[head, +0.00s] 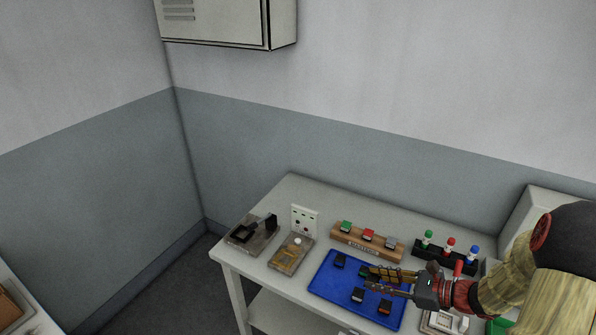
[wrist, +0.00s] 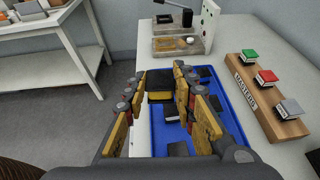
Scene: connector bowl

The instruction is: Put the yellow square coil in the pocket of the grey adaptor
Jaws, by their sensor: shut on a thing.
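My gripper (wrist: 162,86) is shut on a black block with a yellow band, which I take as the yellow square coil (wrist: 160,96). In the wrist view it sits between the fingertips, above the far end of the blue tray. In the head view my gripper (head: 372,279) is over the tray, and its fingers partly hide the block. I cannot tell for sure which thing is the grey adaptor. A flat grey-brown fixture (head: 291,256) with a pale round knob stands left of the tray; it also shows in the wrist view (wrist: 172,46). Its pocket is too small to make out.
The blue tray (head: 323,287) holds several dark blocks. A lever fixture (head: 246,236) and a white socket plate (head: 304,220) stand at the table's far left. A wooden rack (head: 352,243) with green, red and grey blocks stands behind the tray. Coloured bottles stand behind my gripper.

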